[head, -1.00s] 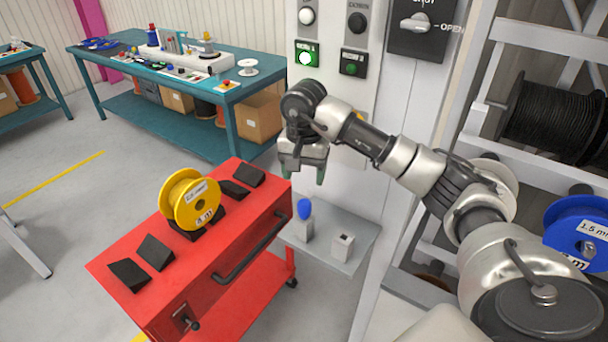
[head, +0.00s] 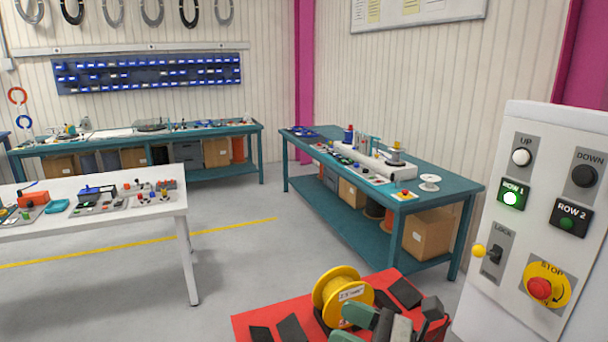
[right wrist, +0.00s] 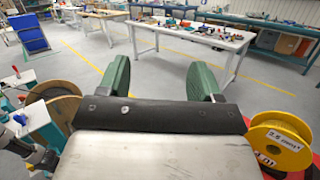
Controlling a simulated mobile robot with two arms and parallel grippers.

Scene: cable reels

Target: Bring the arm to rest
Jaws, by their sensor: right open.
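My right gripper (head: 372,325) shows at the bottom edge of the head view, in front of the red cart and right beside the yellow reel in the picture. In the right wrist view its two green fingers (right wrist: 160,78) stand wide apart with nothing between them. Most of my right arm is out of the head view. My left gripper is in neither view. The yellow cable reel (head: 341,294) stands upright on the red cart (head: 252,323). It also shows at the right of the right wrist view (right wrist: 276,144).
The control panel (head: 535,225) stands at the right, with its ROW 1 button lit. A white table (head: 110,222) is at the left and teal benches (head: 455,195) stand behind. Open grey floor lies between. The right wrist view shows a wooden reel (right wrist: 52,88) at the left.

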